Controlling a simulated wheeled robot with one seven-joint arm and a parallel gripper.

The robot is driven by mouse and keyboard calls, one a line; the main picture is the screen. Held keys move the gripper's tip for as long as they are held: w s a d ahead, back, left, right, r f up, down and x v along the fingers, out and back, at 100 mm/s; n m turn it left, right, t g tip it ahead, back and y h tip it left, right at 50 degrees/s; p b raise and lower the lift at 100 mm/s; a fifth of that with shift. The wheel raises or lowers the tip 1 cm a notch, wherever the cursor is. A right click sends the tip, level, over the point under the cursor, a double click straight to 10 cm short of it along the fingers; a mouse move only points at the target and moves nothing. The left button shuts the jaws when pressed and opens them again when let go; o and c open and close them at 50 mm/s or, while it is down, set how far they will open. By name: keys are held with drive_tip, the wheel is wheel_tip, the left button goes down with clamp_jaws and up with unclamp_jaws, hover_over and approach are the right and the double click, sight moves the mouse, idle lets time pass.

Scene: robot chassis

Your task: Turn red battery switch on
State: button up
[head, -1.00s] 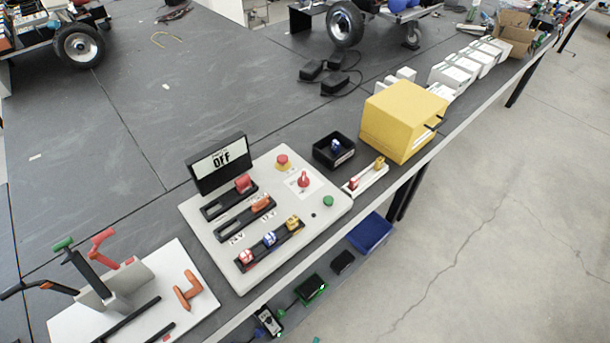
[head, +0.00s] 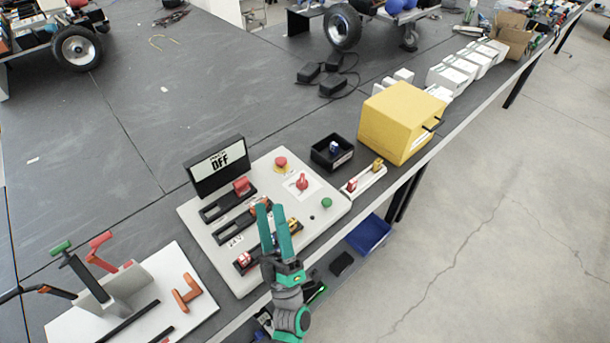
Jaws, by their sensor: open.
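A white control panel (head: 312,221) lies on the dark table. A red rotary switch (head: 302,182) stands on a white label near its upper right; it looks like the battery switch, but I cannot read the label. A display (head: 218,164) at the panel's back reads "OFF". My gripper (head: 271,208) is in the head view over the panel's front, below and left of the red switch and apart from it. Its two green fingers are open with nothing seen between them. It hides part of the slider rows, including the blue knob.
A red emergency button (head: 281,163) is behind the switch and a green button (head: 327,203) is to its right. Sliders (head: 242,186) fill the left side. A black tray (head: 332,151) and yellow box (head: 402,123) stand to the right. The table's front edge is close.

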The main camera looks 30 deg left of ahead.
drive_tip(key=w+a+r+n+g+y, duration=0.15)
drive_tip(key=a+n+g+y, duration=0.35)
drive_tip(key=n+g, duration=0.55)
drive_tip(key=w+a+r+n+g+y, duration=0.1)
drive_tip(key=a+r+n+g+y, duration=0.15)
drive_tip(key=a+n+g, duration=0.7)
drive_tip(key=n+g+h, duration=0.2)
drive_tip(key=n+h, duration=1.6)
drive_tip(key=h, duration=0.3)
hover_over(304, 178)
drive_tip(key=w+d, duration=0.2)
drive_tip(key=d, duration=0.2)
wheel_tip(304, 178, down, 8)
drive_tip(key=shift+m, duration=0.3)
drive_tip(key=x, duration=1)
drive_tip(key=shift+s+a+f, duration=0.1)
drive_tip(key=shift+a, duration=0.1)
drive_tip(key=c, duration=1)
